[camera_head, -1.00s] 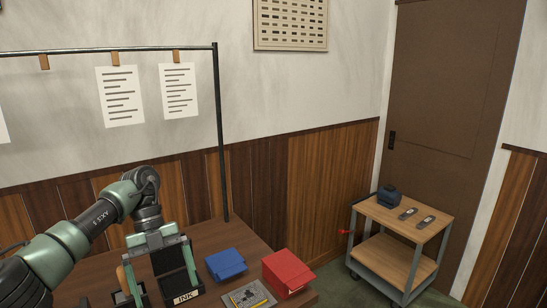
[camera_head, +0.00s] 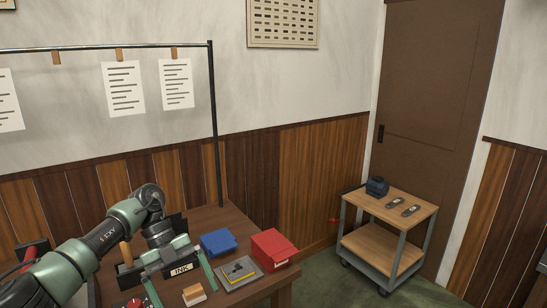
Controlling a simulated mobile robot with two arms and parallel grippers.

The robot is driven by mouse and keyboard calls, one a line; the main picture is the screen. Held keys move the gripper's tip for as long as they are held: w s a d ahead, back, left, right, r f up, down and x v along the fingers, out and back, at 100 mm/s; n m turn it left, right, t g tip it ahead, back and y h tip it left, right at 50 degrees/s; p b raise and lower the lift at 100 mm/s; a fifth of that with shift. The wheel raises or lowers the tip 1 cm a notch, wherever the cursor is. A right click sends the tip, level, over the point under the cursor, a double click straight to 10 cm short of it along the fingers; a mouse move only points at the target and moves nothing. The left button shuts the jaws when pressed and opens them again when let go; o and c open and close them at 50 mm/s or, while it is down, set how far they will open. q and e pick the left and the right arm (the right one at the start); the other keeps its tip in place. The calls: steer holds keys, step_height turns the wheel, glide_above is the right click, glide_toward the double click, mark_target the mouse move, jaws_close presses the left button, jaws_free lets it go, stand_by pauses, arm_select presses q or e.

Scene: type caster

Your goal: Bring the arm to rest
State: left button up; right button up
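My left arm comes in from the lower left over a dark wooden table (camera_head: 222,218). My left gripper (camera_head: 181,283) is at its end, with two green fingers spread wide apart and nothing visible held between them. A small wooden block with a pale side (camera_head: 194,296) lies on the table near the fingertips. Whether the fingers touch anything is unclear. My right gripper is not in view.
A wooden-topped cart (camera_head: 397,203) with a dark object (camera_head: 377,186) stands by the door. Green floor shows between table and cart.

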arm_select(q)
steer(key=w+d+f+n+t+h, duration=0.2)
steer(key=d+f+n+t+h, duration=0.15)
steer(key=d+f+h, duration=0.75)
step_height(320, 180, down, 20)
steer(key=s+a+n+t+y, duration=0.15)
steer(key=n+t+y, duration=0.45)
steer(key=n+t, duration=0.65)
steer(key=s+a+f+n+g+y, duration=0.2)
steer(key=s+a+f+n+y, duration=0.25)
steer(key=s+f, duration=0.6)
steer(key=s+a+f+n+g+y, duration=0.1)
steer(key=s+a+f+n+y, duration=0.4)
steer(key=s+f, duration=0.55)
steer(key=s+a+f+n+g, duration=0.1)
steer(key=s+a+f+g, duration=0.1)
steer(key=s, duration=1.2)
steer(key=s+a+f+g, duration=0.2)
steer(key=s+f+g, duration=0.3)
steer(key=s, duration=1)
steer(key=shift+f+n+y, duration=0.35)
steer(key=shift+f, duration=0.5)
